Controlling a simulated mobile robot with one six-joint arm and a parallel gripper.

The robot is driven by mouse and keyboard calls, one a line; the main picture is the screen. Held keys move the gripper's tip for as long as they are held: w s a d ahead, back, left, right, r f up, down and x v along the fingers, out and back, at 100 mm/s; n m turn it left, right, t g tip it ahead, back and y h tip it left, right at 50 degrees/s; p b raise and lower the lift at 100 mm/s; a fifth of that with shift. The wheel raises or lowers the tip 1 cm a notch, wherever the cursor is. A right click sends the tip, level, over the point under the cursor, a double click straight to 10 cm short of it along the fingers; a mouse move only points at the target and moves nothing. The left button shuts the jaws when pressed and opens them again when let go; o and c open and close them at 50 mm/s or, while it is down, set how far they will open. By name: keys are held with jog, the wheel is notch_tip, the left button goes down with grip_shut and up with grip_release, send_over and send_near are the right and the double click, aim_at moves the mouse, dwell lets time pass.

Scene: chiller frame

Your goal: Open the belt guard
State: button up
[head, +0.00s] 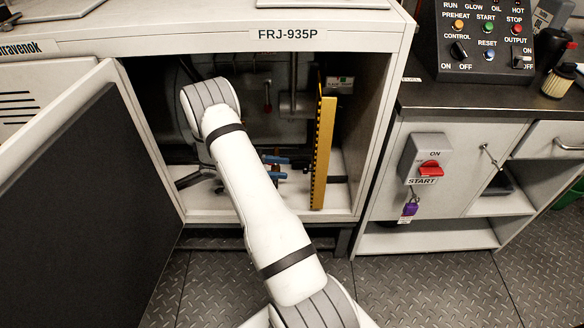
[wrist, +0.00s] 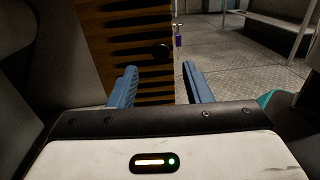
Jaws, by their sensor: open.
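The belt guard (head: 325,150) is a yellow-orange panel with a black-and-yellow striped edge. In the head view it stands upright inside the right part of the open cabinet, seen nearly edge-on. My gripper (head: 275,167) is inside the cabinet, left of the guard. Contact with the guard cannot be told.
The cabinet door (head: 85,205) stands wide open at the left. The cabinet's right frame (head: 378,130) is close to the guard. A bench with a control panel (head: 487,40) and a red switch (head: 431,169) stands at the right. The plate floor (head: 430,290) in front is clear.

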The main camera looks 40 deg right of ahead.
jog(key=shift+v, duration=1)
jog(key=shift+c, duration=0.5)
